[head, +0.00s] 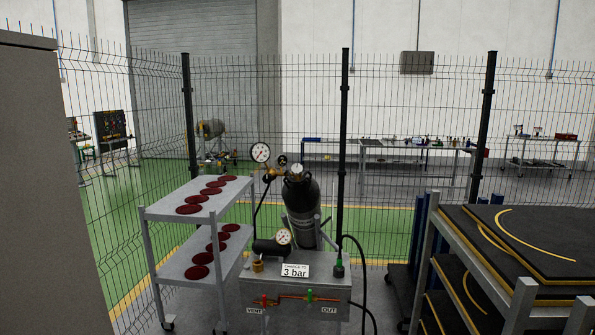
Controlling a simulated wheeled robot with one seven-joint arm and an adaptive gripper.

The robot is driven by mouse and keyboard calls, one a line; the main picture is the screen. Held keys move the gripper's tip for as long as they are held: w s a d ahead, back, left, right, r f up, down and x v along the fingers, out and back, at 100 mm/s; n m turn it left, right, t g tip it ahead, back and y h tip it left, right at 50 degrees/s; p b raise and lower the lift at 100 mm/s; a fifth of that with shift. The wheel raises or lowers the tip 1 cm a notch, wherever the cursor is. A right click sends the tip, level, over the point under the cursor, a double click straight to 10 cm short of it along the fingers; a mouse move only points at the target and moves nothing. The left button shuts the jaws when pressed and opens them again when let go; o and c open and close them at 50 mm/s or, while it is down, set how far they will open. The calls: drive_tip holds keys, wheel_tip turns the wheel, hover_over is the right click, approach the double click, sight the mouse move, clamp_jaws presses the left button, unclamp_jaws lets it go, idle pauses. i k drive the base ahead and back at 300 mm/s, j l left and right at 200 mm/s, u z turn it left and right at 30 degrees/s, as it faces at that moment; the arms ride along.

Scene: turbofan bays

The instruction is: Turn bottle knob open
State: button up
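A dark gas bottle (301,208) stands slightly tilted behind a grey charging box (295,292). At its top is a small cluster of fittings with a pale round face (297,169); it is too small to tell whether this is the bottle knob or a gauge. A larger white gauge (261,152) and a small dark dial (282,160) sit to the left of the bottle's neck. How far the knob is turned cannot be seen. My gripper is not in view.
The box carries a "3 bar" sign (295,270), a lower gauge (284,237), a red VENT valve and a green OUT valve. A shelf cart (158,213) with dark red discs stands left, a rack with black foam trays right. A wire fence runs behind.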

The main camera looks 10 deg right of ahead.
sight(296, 169)
drive_tip(key=i+l, duration=0.1)
drive_tip(key=i, duration=1.15)
drive_tip(key=u, duration=0.05)
